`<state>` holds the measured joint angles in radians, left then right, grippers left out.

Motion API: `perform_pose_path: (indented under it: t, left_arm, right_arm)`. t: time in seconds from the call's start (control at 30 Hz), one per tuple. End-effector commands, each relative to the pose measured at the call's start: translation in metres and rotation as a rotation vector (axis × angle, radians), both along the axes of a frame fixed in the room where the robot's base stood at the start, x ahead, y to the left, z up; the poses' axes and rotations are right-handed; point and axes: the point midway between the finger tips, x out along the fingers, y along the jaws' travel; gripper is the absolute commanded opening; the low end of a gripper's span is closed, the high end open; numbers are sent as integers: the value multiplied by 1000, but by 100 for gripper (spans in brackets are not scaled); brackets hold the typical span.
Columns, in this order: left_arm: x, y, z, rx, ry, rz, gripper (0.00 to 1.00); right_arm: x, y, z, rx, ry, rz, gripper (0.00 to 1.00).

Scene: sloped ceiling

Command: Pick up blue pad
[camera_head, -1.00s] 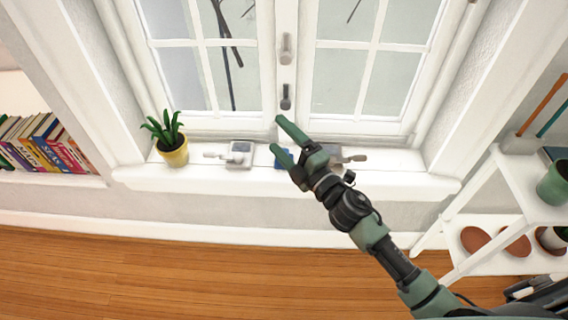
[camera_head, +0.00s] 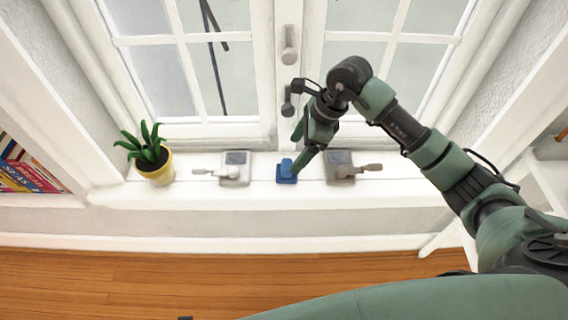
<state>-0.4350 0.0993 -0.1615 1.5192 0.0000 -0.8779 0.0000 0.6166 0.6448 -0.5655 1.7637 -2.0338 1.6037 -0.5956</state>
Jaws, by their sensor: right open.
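The blue pad (camera_head: 286,172) lies on the white window sill, between two small latch-like devices. It looks like a small blue block with a raised part. My right gripper (camera_head: 297,155) is open and points down just above the pad and to its right. One green finger reaches close to the pad's right side, and the other is behind it, nearer the window. I cannot tell whether a finger touches the pad. My left gripper does not show.
On the sill (camera_head: 230,196), a light grey latch device (camera_head: 235,169) stands left of the pad and a grey-brown one (camera_head: 340,168) close on its right. A potted plant (camera_head: 152,160) stands further left. The window (camera_head: 215,80) with its handle (camera_head: 289,48) rises behind.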

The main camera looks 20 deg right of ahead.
Motion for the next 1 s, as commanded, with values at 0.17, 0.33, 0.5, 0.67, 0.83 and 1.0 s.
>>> perform_pose_path:
  t: [0.17,0.33,0.5,0.67,0.83,1.0]
  left_arm:
    - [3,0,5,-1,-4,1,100]
    - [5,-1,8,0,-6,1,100]
    - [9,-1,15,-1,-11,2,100]
    - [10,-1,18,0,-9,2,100]
    - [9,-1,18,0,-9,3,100]
    - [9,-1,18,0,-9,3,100]
  right_arm:
    - [1,9,-20,1,4,2,78]
    - [-2,19,-41,5,6,2,78]
    - [0,28,-63,5,5,0,78]
    - [2,30,-69,3,1,0,78]
    - [1,30,-69,3,1,0,78]
    - [1,30,-68,4,1,0,31]
